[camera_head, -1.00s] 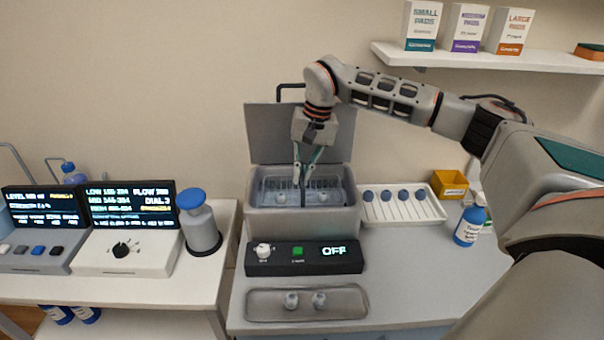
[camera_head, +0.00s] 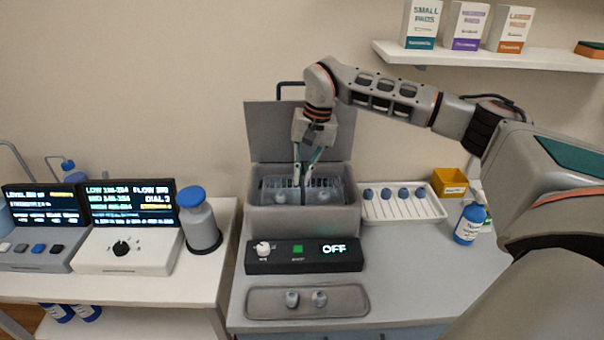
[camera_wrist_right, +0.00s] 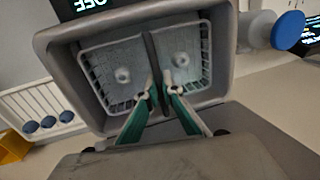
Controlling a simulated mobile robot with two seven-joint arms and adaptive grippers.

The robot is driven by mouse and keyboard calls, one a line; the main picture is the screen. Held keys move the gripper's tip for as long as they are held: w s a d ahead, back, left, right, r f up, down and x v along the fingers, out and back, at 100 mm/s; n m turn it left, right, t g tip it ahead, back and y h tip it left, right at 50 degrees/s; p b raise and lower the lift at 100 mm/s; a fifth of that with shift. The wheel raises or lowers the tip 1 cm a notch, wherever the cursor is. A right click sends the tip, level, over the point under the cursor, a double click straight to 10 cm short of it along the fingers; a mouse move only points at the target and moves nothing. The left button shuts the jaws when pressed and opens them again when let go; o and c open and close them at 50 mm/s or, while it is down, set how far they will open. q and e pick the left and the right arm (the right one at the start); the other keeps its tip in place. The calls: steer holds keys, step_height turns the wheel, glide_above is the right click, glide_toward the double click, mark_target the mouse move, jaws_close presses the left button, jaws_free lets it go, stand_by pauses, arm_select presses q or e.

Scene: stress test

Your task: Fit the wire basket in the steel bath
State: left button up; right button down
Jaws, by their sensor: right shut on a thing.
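The steel bath (camera_head: 300,222) stands on the counter with its lid (camera_head: 270,132) raised behind it. The wire basket (camera_head: 322,184) is inside the bath's opening, its rim below or near the bath's rim; it also shows in the right wrist view (camera_wrist_right: 198,50). A dark handle bar (camera_wrist_right: 152,55) crosses the basket's middle. My right gripper (camera_head: 303,184) points down into the bath, its fingertips (camera_wrist_right: 158,92) shut on the handle. A pale knobbed piece lies in each half of the basket. Whether the basket touches the bath floor is hidden. My left gripper is not in view.
A control box (camera_head: 304,257) reading OFF stands before the bath, with a steel tray (camera_head: 258,303) holding two small pieces in front. A white rack (camera_head: 432,212), a blue bottle (camera_head: 469,224) and a yellow bin (camera_head: 449,182) are right. A blue-capped canister (camera_head: 203,230) stands left.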

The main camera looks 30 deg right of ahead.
steer(key=shift+f, duration=0.2)
stand_by(0.4)
steer(key=c, duration=2.5)
jaws_free()
steer(key=shift+r, duration=0.2)
steer(key=shift+r, duration=1.75)
